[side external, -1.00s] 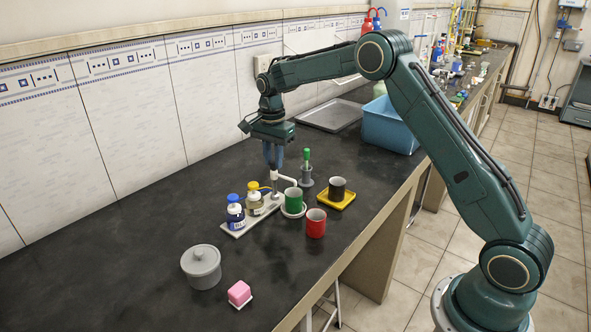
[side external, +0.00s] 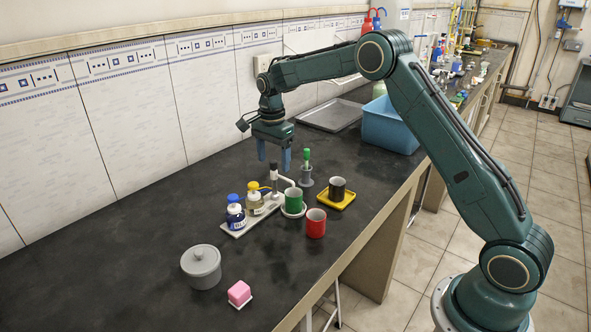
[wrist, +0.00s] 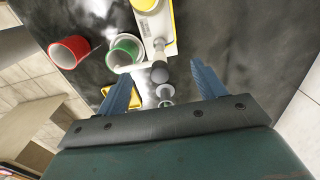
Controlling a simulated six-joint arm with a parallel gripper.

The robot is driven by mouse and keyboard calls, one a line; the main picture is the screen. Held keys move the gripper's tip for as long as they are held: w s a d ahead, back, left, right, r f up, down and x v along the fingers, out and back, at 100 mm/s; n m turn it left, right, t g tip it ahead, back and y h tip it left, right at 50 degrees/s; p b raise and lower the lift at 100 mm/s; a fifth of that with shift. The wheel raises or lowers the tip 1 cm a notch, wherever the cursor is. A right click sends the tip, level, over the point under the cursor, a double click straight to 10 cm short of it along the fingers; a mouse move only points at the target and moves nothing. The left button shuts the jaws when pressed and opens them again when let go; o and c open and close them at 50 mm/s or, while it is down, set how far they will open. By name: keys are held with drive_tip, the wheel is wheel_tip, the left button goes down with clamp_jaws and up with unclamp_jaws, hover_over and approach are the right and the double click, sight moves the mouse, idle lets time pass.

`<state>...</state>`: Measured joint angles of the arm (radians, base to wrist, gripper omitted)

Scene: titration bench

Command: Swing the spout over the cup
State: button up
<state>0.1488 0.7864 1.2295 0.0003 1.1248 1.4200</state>
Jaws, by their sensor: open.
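The white spout (side external: 285,180) reaches from a post with a dark knob (side external: 274,167) toward the green cup (side external: 294,200), which stands on a white round coaster. In the wrist view the spout's tip (wrist: 122,69) lies at the near rim of the green cup (wrist: 125,48); how far it reaches over the opening is hard to tell. My gripper (side external: 274,163) is open, its blue fingers above and to either side of the knob. In the wrist view the knob (wrist: 159,73) sits between the open fingertips, touching neither.
A blue-capped bottle (side external: 235,212) and a yellow-capped bottle (side external: 254,198) share the white base. A red cup (side external: 316,223), a dark cup (side external: 337,189) on a yellow tray and a green-handled tool in a grey holder (side external: 306,175) stand close by.

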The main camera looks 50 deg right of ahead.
drive_tip(key=shift+r, duration=3.5)
drive_tip(key=shift+r, duration=0.1)
drive_tip(key=shift+s+a+r, duration=0.1)
drive_tip(key=shift+s+r, duration=0.1)
drive_tip(key=s+a+r+n+t, duration=0.1)
drive_tip(key=s+a+r+n, duration=0.2)
drive_tip(key=s+r+n, duration=0.45)
drive_tip(key=s+a+r+n+t, duration=0.25)
drive_tip(key=s+r, duration=0.25)
drive_tip(key=s, duration=0.6)
drive_tip(key=s+a+f+n+t, duration=0.1)
drive_tip(key=s+n, duration=0.3)
drive_tip(key=s, duration=0.6)
drive_tip(key=s+a+f+n+t, duration=0.1)
drive_tip(key=s+f+n, duration=0.2)
drive_tip(key=s, duration=0.7)
drive_tip(key=shift+a+f+n, duration=0.3)
drive_tip(key=shift+a+n, duration=0.1)
drive_tip(key=shift+n, duration=0.1)
